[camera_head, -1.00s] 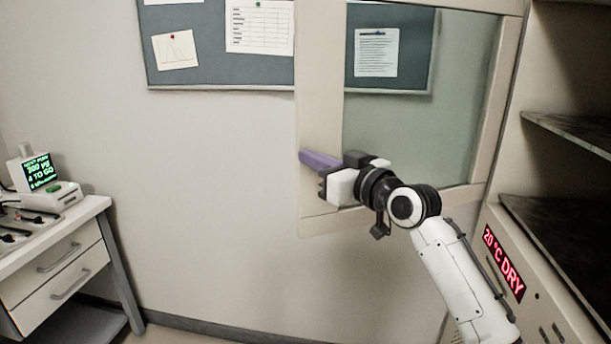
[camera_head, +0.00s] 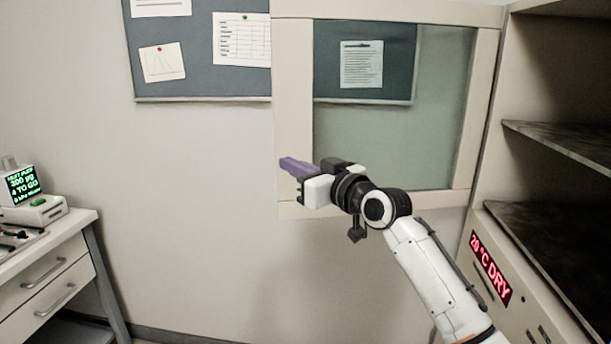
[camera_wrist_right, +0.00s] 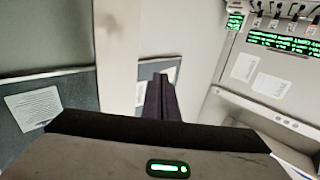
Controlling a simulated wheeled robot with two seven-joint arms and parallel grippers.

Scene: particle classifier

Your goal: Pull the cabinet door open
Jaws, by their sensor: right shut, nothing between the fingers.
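The cabinet door (camera_head: 293,120), a pale frame around a glass pane (camera_head: 390,140), stands swung wide open from the cabinet (camera_head: 490,110) at the right. My right gripper (camera_head: 284,163) has purple fingers, shut and empty, in front of the lower left part of the door frame. I cannot tell whether they touch it. In the right wrist view the dark fingers (camera_wrist_right: 160,82) lie together, with the pale door frame (camera_wrist_right: 115,45) to their left. No handle is visible. My left gripper is out of view.
The cabinet interior is exposed, with dark shelves (camera_head: 565,145) and a red "20°C DRY" display (camera_head: 490,265) below. A notice board (camera_head: 200,60) hangs on the back wall, partly behind the door. A drawer desk (camera_head: 50,275) with a device stands at left. Wall and floor between look clear.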

